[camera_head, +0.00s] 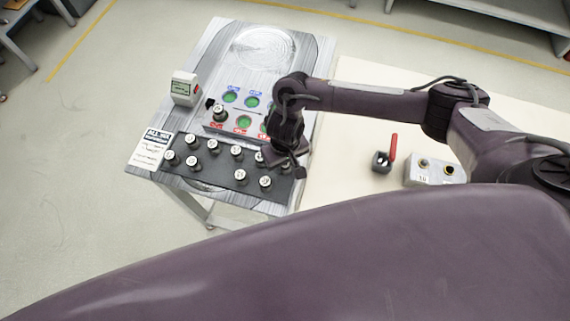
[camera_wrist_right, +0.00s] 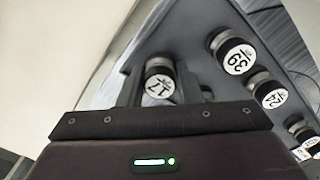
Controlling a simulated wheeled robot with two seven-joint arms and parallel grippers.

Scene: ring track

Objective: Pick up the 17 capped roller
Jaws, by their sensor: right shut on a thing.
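The roller marked 17 (camera_wrist_right: 160,82) shows in the right wrist view, its white cap facing the camera and its number upside down. My right gripper (camera_head: 285,160) is shut on it, one finger on each side. In the head view this gripper points down over the right end of the dark roller rack (camera_head: 219,171) and hides most of what it holds. I cannot tell whether the roller is clear of the rack. My left gripper is not in view.
Several other capped rollers stand in the rack, including 39 (camera_wrist_right: 238,59) and 24 (camera_wrist_right: 273,98) close by. Behind are green round spots (camera_head: 243,122) and a small display box (camera_head: 185,88). A red-handled device (camera_head: 383,160) and a grey box (camera_head: 433,171) stand right on the pale table.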

